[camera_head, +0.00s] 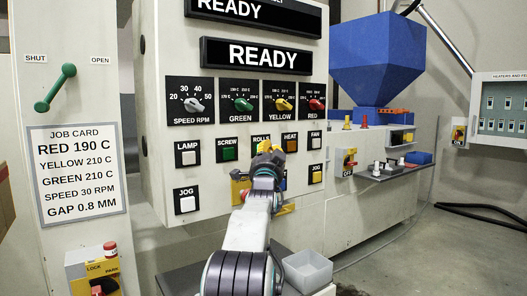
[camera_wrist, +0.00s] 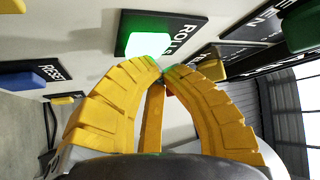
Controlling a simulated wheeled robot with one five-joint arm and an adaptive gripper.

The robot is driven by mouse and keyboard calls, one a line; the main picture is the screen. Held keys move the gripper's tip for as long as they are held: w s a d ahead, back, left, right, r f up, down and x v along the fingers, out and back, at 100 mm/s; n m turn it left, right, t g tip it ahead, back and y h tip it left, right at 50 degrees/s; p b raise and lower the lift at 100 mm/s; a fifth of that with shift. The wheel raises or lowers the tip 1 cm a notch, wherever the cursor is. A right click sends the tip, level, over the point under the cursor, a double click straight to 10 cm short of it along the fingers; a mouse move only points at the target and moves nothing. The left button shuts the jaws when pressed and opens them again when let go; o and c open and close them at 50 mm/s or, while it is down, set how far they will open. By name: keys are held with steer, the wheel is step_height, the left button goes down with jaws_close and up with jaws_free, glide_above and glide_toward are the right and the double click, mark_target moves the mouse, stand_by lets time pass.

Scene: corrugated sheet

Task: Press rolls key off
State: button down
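The rolls key (camera_wrist: 147,44) is a square button glowing bright green on a black plate marked ROLLS in the wrist view. In the head view my gripper hides the key, and only the ROLLS label (camera_head: 261,137) shows above it. My gripper (camera_head: 267,148) has yellow fingers and is up at the panel. In the wrist view the fingertips (camera_wrist: 161,70) meet with nothing between them, just at the lower edge of the lit key. I cannot tell whether they touch it.
Around it are the screw key (camera_head: 229,153), lamp key (camera_head: 187,158), heat key (camera_head: 291,146) and fan key (camera_head: 315,143). A blue reset key (camera_wrist: 22,79) sits at left in the wrist view. A grey bin (camera_head: 306,270) lies below the panel. Both displays (camera_head: 257,55) read READY.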

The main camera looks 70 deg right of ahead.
steer(key=shift+w+d, duration=0.1)
steer(key=shift+w, duration=0.1)
stand_by(0.3)
steer(key=shift+s+f+b, duration=0.1)
steer(key=shift+s+b, duration=0.1)
steer(key=shift+b, duration=0.15)
steer(key=shift+s+a+b, duration=0.4)
steer(key=shift+a+b, duration=0.1)
steer(key=shift+b, duration=0.25)
stand_by(0.4)
